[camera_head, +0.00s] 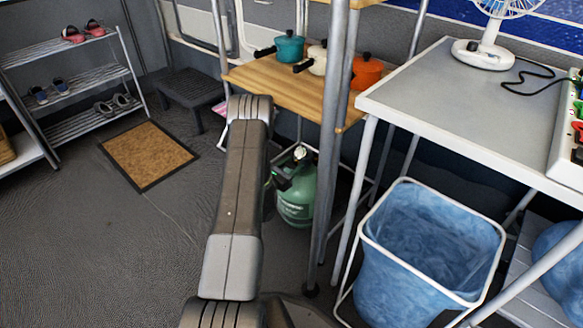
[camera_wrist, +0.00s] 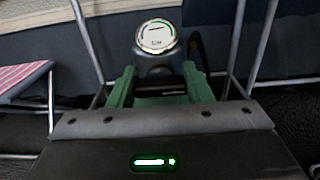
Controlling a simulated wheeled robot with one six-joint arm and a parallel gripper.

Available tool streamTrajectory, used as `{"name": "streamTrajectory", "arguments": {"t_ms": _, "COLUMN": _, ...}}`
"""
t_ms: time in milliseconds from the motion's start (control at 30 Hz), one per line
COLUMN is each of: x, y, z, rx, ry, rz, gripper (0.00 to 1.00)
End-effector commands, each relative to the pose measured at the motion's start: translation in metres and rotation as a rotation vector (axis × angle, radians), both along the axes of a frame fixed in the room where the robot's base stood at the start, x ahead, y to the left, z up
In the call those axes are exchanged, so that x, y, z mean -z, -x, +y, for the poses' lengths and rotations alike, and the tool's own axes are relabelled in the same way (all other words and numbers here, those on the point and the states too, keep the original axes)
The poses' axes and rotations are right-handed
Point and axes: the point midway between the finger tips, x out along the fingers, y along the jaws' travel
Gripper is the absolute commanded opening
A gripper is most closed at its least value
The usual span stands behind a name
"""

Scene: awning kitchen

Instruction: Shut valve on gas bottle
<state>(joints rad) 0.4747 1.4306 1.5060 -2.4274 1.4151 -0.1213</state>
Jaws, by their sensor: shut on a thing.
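The green gas bottle (camera_head: 297,205) stands upright on the floor under the wooden shelf, partly hidden behind my arm. A round pressure gauge (camera_head: 300,153) sits at its top; it also shows in the wrist view (camera_wrist: 156,36), upper middle, with a white face and green arc. My gripper (camera_head: 284,180) is at the bottle's upper left side. In the wrist view my gripper (camera_wrist: 160,88) is just below the gauge, shut on the bottle's valve. A dark bar shows there between green side pieces. The valve's shape and how far it is turned cannot be made out.
A metal pole (camera_head: 330,140) stands just right of the bottle. The wooden shelf (camera_head: 285,88) with pots is above it. The floor at the left is clear around a doormat (camera_head: 148,155).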

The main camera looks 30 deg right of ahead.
Motion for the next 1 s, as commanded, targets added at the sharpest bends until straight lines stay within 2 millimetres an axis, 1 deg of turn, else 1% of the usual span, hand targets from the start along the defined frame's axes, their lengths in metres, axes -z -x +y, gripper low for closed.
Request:
{"name": "streamTrajectory", "arguments": {"t_ms": 333, "x": 0.000, "y": 0.000, "z": 0.000, "rx": 0.000, "ry": -0.002, "rz": -0.003, "gripper": 0.23}}
{"name": "streamTrajectory", "arguments": {"t_ms": 367, "x": 0.000, "y": 0.000, "z": 0.000, "rx": 0.000, "ry": -0.002, "rz": -0.003, "gripper": 0.49}}
{"name": "streamTrajectory", "arguments": {"t_ms": 400, "x": 0.000, "y": 0.000, "z": 0.000, "rx": 0.000, "ry": -0.002, "rz": -0.003, "gripper": 0.57}}
{"name": "streamTrajectory", "arguments": {"t_ms": 467, "x": 0.000, "y": 0.000, "z": 0.000, "rx": 0.000, "ry": -0.002, "rz": -0.003, "gripper": 0.67}}
{"name": "streamTrajectory", "arguments": {"t_ms": 767, "x": 0.000, "y": 0.000, "z": 0.001, "rx": -0.001, "ry": -0.002, "rz": -0.002, "gripper": 0.67}}
{"name": "streamTrajectory", "arguments": {"t_ms": 867, "x": -0.001, "y": 0.003, "z": 0.009, "rx": -0.002, "ry": -0.001, "rz": -0.001, "gripper": 0.67}}
{"name": "streamTrajectory", "arguments": {"t_ms": 967, "x": -0.002, "y": 0.009, "z": 0.023, "rx": -0.003, "ry": -0.003, "rz": 0.001, "gripper": 0.67}}
{"name": "streamTrajectory", "arguments": {"t_ms": 1000, "x": -0.002, "y": 0.012, "z": 0.031, "rx": -0.005, "ry": -0.003, "rz": 0.002, "gripper": 0.67}}
